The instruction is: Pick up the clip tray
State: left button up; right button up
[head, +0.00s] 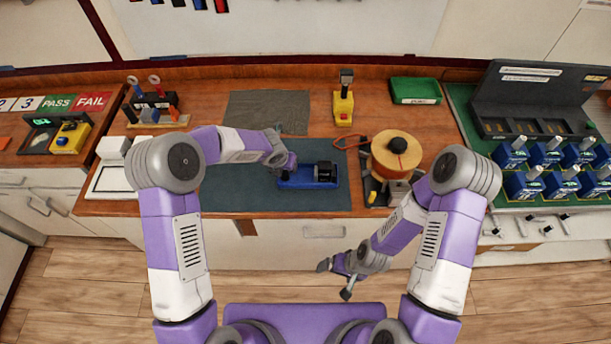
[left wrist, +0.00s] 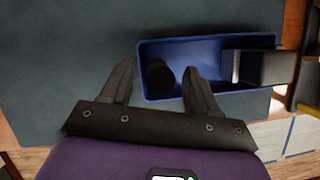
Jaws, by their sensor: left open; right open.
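A blue tray (head: 297,184), which looks like the clip tray, lies on the grey-blue mat in front of me. A black block stands in its right end. In the left wrist view the blue tray (left wrist: 205,52) shows a round black piece (left wrist: 158,74) at its left end. My left gripper (head: 283,164) is at the tray's left end. Its open fingers (left wrist: 160,70) stand on either side of the round black piece, with no grip seen. My right gripper (head: 335,280) is open and empty, in front of the bench over the floor.
A wire spool (head: 396,154) stands right of the mat. A yellow tool (head: 343,105) and a green tray (head: 415,91) are behind. Several blue breakers (head: 545,152) stand at the right by a black open case (head: 530,105). A tool rack (head: 155,105) is at the left.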

pick_arm(q)
jog(key=shift+w+d+f, duration=0.1)
jog(key=shift+w+f, duration=0.15)
jog(key=shift+f, duration=0.2)
grip_shut()
jog(key=shift+r, duration=0.1)
